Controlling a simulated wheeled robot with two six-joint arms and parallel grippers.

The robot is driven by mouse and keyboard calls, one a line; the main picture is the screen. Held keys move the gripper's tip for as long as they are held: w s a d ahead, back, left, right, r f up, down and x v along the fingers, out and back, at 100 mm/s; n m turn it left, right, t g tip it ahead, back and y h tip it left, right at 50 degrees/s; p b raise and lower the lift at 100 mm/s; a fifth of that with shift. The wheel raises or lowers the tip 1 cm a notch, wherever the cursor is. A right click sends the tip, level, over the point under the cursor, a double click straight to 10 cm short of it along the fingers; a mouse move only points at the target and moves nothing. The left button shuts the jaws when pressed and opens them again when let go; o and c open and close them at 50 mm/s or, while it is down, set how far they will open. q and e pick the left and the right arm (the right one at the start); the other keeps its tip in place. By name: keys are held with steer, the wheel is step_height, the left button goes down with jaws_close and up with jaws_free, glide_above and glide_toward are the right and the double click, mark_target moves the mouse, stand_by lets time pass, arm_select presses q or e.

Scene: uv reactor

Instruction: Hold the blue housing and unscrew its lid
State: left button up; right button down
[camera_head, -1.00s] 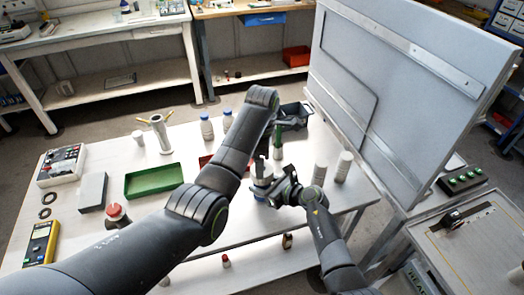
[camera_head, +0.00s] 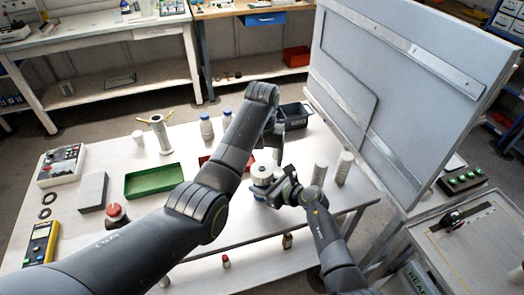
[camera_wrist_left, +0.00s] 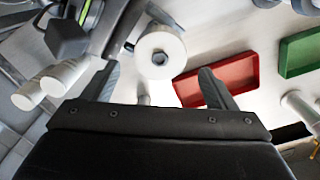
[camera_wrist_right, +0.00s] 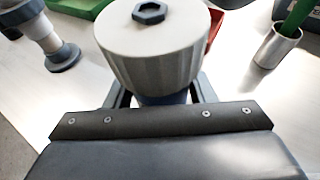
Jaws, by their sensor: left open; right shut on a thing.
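The blue housing (camera_wrist_right: 160,98) stands upright at the table's front edge, mostly hidden under its wide pale lid. The lid (camera_wrist_right: 152,45) is ribbed, has a dark hex nut on top, and sits on the housing. In the head view the lid (camera_head: 262,172) shows between my arms. My right gripper (camera_head: 276,192) is shut on the housing below the lid. My left gripper (camera_wrist_left: 160,85) is open and empty above the lid. In the left wrist view the lid (camera_wrist_left: 172,43) lies beyond and between the fingertips, apart from them.
White cylinders (camera_head: 342,168) stand close on the right. A metal cup (camera_wrist_right: 277,47) holds a green-handled thing. A grey panel (camera_head: 400,95) rises at the right.

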mark_target(262, 169)
arm_select(q)
steer(key=m, duration=0.6)
steer(key=shift+r, duration=0.2)
steer(key=m, duration=0.6)
steer(key=shift+r+m, duration=0.2)
steer(key=shift+m, duration=0.1)
steer(key=m, duration=0.6)
steer(key=shift+r, duration=0.2)
steer(key=m, duration=0.7)
steer(key=shift+r, duration=0.2)
steer(key=shift+f, duration=4)
